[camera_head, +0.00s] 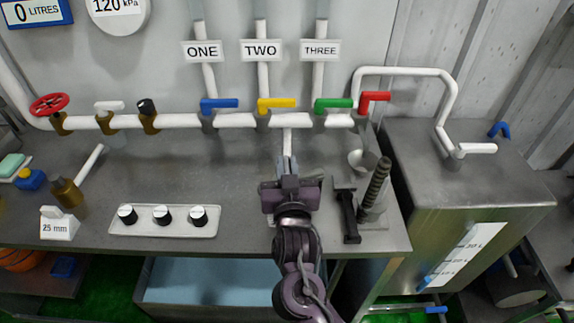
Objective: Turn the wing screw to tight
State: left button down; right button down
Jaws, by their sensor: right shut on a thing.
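My right gripper (288,165) reaches up from the bottom centre, over the grey bench. It is shut at the lower end of a short white pipe (287,141) that comes down from the main pipe. What it holds, taken to be the wing screw, is almost wholly hidden by the fingers, so its angle and how tight it is cannot be told. My left gripper is not in view.
A black bar (347,215) and a threaded rod (377,182) stand close right of my right gripper. Valves with blue (220,104), yellow (276,104), green (333,104) and red (375,97) handles line the pipe behind. A knob panel (163,231) lies left.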

jog(key=shift+r, duration=0.1)
jog(key=c, duration=1.4)
grip_release()
jog(key=shift+s, duration=0.1)
jog(key=s+b, duration=0.1)
jog(key=s, duration=0.6)
jog(key=shift+s+d+b, duration=0.3)
jog(key=shift+b, duration=0.1)
